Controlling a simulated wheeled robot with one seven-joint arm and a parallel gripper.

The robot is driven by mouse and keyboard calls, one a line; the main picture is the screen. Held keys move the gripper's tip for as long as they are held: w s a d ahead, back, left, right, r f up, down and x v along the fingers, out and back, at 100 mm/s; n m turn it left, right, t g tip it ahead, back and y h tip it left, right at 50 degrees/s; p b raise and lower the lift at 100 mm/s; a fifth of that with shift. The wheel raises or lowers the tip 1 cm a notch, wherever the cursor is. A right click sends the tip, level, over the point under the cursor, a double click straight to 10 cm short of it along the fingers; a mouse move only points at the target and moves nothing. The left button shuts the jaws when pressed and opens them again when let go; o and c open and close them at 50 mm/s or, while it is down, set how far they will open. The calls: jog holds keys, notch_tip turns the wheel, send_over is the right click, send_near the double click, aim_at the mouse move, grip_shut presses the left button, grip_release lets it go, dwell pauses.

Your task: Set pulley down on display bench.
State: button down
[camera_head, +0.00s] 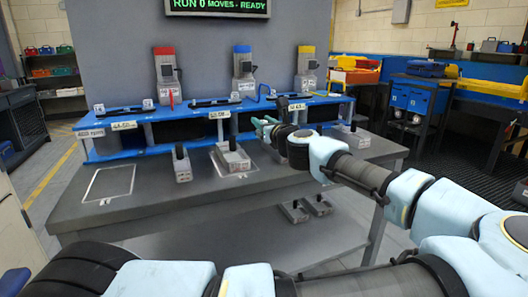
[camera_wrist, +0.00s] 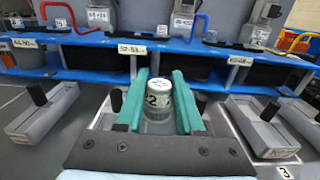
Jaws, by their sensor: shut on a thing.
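My gripper (camera_wrist: 160,78) has two teal fingers, shut on a short grey cylinder with a pale top and a white label, which I take to be the pulley (camera_wrist: 158,98). In the wrist view it sits between the fingers, in front of the blue shelf; whether its base touches anything is hidden. In the head view my gripper (camera_head: 267,126) is over the back right of the grey bench (camera_head: 150,207), which I take to be the display bench. The pulley cannot be made out there.
A blue shelf (camera_head: 125,151) runs along the bench's back, with grey devices on top. Grey blocks with black handles stand on the bench, including a left one (camera_head: 183,170) and a middle one (camera_head: 232,158). An outlined square (camera_head: 109,183) at the left is empty.

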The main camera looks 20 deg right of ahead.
jog(key=f, duration=0.5)
jog(key=shift+w+d, duration=0.25)
jog(key=shift+w, duration=0.1)
jog(key=shift+f+b, duration=0.35)
jog(key=shift+f, duration=2.15)
jog(key=c, duration=0.5)
grip_release()
jog(key=shift+s+d+b, duration=0.15)
jog(key=shift+s+d, duration=0.1)
jog(key=shift+s, duration=1.65)
jog(key=shift+s+d+b, duration=0.15)
jog(key=shift+s+d, duration=0.05)
jog(key=shift+s, duration=1.65)
